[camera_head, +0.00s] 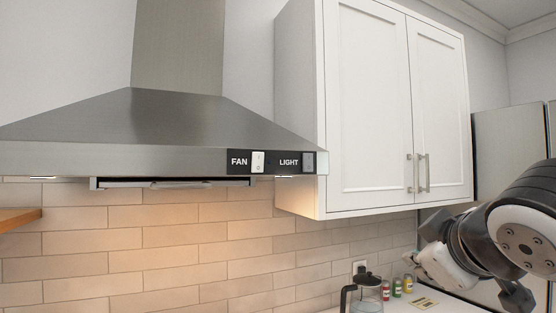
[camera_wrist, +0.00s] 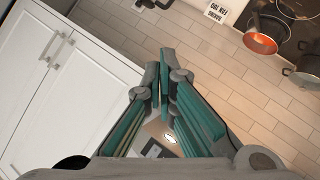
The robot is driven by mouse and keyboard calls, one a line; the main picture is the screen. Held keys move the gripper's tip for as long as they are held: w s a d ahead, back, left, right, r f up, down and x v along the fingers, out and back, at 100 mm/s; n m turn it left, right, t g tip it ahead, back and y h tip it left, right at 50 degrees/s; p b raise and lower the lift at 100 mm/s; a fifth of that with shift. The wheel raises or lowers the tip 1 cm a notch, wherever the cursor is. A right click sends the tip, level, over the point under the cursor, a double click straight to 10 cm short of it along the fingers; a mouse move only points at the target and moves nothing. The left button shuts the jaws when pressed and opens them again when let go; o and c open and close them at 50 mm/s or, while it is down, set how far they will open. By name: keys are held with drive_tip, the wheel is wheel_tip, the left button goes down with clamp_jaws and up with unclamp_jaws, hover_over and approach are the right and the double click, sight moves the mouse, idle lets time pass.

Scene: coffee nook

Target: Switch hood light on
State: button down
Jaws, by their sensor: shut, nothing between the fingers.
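The steel range hood (camera_head: 90,130) fills the upper left of the head view. Its front edge carries a dark panel with a white switch (camera_head: 258,161) by the word FAN and a dark grey switch (camera_head: 308,162) by the word LIGHT. I cannot tell the light switch's position. My gripper (camera_head: 412,258) is at the lower right, well right of and below the switches, apart from the hood. In the wrist view my gripper (camera_wrist: 163,62) shows teal-lined fingers with their tips together and nothing between them.
A white wall cabinet (camera_head: 365,110) stands between the hood and my arm. A dark-handled glass press (camera_head: 367,297) and several small jars (camera_head: 397,288) stand on the counter below. The wrist view shows pots (camera_wrist: 262,35) and a printed sign (camera_wrist: 222,10).

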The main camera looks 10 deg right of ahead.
drive_tip(key=w+r+n+t+y, duration=0.1)
drive_tip(key=w+r+n+t, duration=0.35)
drive_tip(key=r, duration=0.55)
drive_tip(key=n+y+p, duration=0.2)
drive_tip(key=n+y, duration=0.5)
drive_tip(key=n, duration=0.5)
approach(308, 156)
drive_tip(key=b+x, duration=0.1)
drive_tip(key=x, duration=0.3)
drive_tip(key=b+x, duration=0.1)
drive_tip(key=x, duration=0.1)
drive_tip(key=shift+w+f+b, duration=0.3)
drive_tip(key=shift+w+f, duration=0.1)
drive_tip(key=shift+w, duration=0.1)
drive_tip(key=shift+w+r, duration=0.1)
drive_tip(key=shift+w+a+r+p, duration=0.1)
drive_tip(key=shift+r+p, duration=0.2)
drive_tip(key=shift+p, duration=0.45)
drive_tip(key=shift+a, duration=0.15)
